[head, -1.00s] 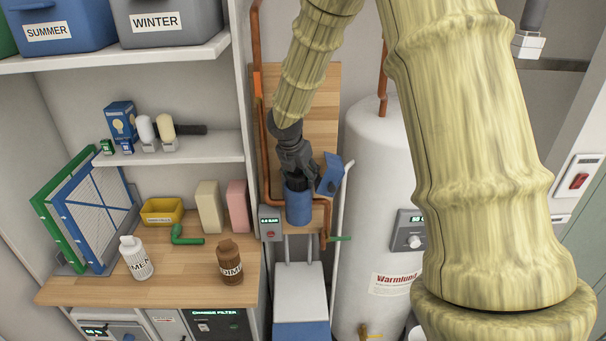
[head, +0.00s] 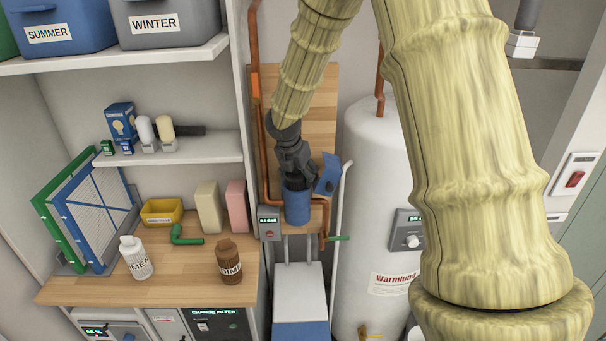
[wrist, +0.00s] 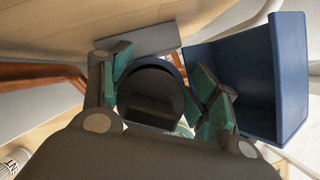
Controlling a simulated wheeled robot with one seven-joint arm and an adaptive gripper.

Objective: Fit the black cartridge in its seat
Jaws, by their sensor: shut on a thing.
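The black cartridge (wrist: 150,92) is between the fingers of my gripper (wrist: 162,100) in the wrist view, its dark round end facing the camera. My gripper (head: 297,178) is shut on it, pointing down over the blue cylindrical housing (head: 297,208) on the wooden wall board. The gripper's fingertips are at the housing's open top. The cartridge's lower part is hidden by the gripper and housing, so I cannot tell how deep it is or whether it touches the bottom.
A blue open-faced box (head: 328,174) is close to the right of the gripper; it looms large in the wrist view (wrist: 235,90). Copper pipes (head: 257,100) run alongside. A grey gauge box (head: 270,223) sits at the lower left, and a white tank (head: 375,150) stands right.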

